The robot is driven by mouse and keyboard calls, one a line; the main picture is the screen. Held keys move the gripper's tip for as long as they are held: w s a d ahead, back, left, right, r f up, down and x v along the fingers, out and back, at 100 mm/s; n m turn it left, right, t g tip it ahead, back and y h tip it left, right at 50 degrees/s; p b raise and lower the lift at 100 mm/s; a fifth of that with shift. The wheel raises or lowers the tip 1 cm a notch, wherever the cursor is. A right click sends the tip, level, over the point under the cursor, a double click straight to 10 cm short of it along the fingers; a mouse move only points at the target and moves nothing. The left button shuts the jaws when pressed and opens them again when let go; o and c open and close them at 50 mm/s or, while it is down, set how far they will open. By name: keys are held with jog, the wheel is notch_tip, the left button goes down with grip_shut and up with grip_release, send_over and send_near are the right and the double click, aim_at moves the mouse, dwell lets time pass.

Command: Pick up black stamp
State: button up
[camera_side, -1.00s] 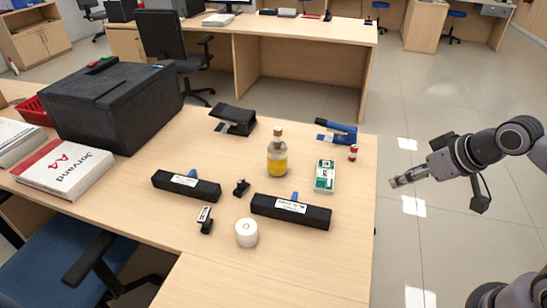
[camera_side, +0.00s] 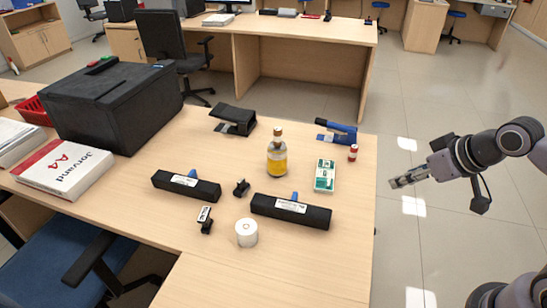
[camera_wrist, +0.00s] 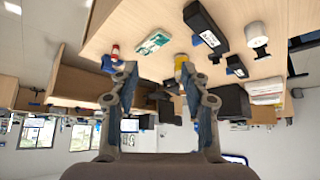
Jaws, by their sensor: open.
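Two small black items on the counter could be the black stamp, and I cannot tell which. One is a plain black piece (camera_side: 241,187) between the two long black boxes. The other is a black piece with a white label (camera_side: 206,222), left of the white roll. The plain piece seems to show in the wrist view too (camera_wrist: 236,66). My gripper (camera_side: 395,183) hangs beyond the counter's right edge, well away from both. In the wrist view its two fingers (camera_wrist: 155,88) are spread with nothing held between them.
Two long black boxes (camera_side: 186,187) (camera_side: 290,211), a white roll (camera_side: 246,233), a yellow bottle (camera_side: 277,155), a green-white card (camera_side: 324,175), a blue stapler (camera_side: 337,133) and a small red bottle (camera_side: 353,153) stand around. A black hole punch (camera_side: 233,120) lies behind. The counter's front right (camera_side: 330,265) is clear.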

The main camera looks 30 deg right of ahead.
jog(key=o, duration=0.6)
jog(key=shift+o, duration=0.2)
jog(key=w+a+r+n+g+y, duration=0.1)
jog(key=w+a+r+n, duration=0.25)
jog(key=w+a, duration=0.45)
jog(key=n+g+y, duration=0.3)
jog(key=n, duration=0.4)
send_over(204, 213)
jog(key=s+d, duration=0.1)
notch_tip(204, 213, down, 18)
jog(key=shift+s+d+f+x, duration=0.1)
jog(key=shift+d+x, duration=0.05)
jog(key=shift+x, duration=0.75)
jog(key=shift+s+d+f+x, duration=0.1)
jog(key=shift+x, duration=0.85)
jog(key=shift+s+d+x, duration=0.1)
jog(key=shift+d+x, duration=0.05)
jog(key=shift+x, duration=0.75)
